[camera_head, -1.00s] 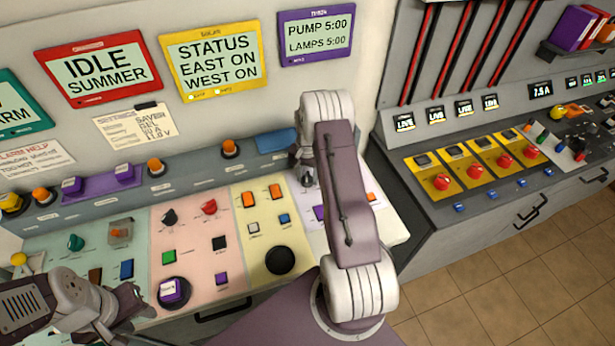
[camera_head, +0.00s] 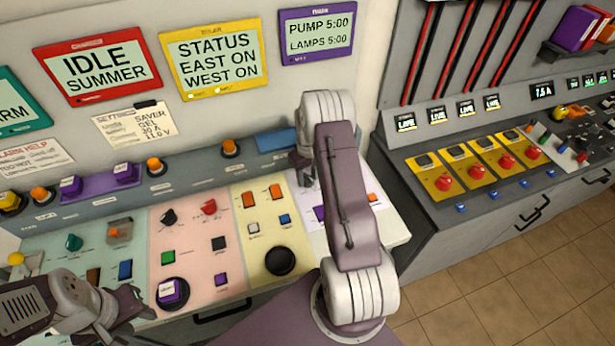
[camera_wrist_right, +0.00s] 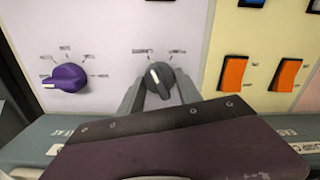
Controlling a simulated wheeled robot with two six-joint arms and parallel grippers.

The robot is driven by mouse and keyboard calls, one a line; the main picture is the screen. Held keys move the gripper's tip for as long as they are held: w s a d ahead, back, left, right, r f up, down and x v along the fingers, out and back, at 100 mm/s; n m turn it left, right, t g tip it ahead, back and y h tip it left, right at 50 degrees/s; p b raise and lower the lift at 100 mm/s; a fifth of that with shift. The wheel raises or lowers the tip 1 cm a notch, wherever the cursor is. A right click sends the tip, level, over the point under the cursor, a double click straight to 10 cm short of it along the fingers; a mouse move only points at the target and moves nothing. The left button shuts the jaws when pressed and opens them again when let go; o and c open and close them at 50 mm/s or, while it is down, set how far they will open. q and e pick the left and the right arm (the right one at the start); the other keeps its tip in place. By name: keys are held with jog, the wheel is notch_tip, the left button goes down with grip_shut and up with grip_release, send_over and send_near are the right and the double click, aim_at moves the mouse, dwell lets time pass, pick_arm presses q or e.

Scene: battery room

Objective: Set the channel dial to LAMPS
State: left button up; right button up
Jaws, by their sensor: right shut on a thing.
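The channel dial (camera_wrist_right: 160,79) is a dark grey knob with a white pointer line on the pale lilac panel. In the right wrist view its line points up and left, towards one of two small labels that I cannot read surely. My right gripper (camera_wrist_right: 159,97) is shut on this dial, one finger on each side. In the head view my right gripper (camera_head: 304,172) is largely hidden behind my arm, and the dial is hidden. The timer display (camera_head: 317,37) reads PUMP 5:00 and LAMPS 5:00. My left gripper (camera_head: 138,308) is at the lower left, its finger gap unclear.
A purple dial (camera_wrist_right: 66,78) is beside the held dial. Orange rocker switches (camera_wrist_right: 234,74) are on the yellow panel on its other side. A second bench (camera_head: 480,210) with red buttons stands to the right.

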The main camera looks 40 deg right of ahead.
aim_at(308, 176)
jog(key=shift+r+n, duration=0.1)
jog(key=shift+n, duration=0.5)
jog(key=o, duration=1.1)
jog(key=shift+c, duration=0.2)
jog(key=o, duration=0.3)
jog(key=shift+s, duration=0.1)
jog(key=shift+r, duration=0.3)
notch_tip(308, 176, up, 9)
jog(key=shift+f+b, duration=0.2)
jog(key=shift+b, duration=0.6)
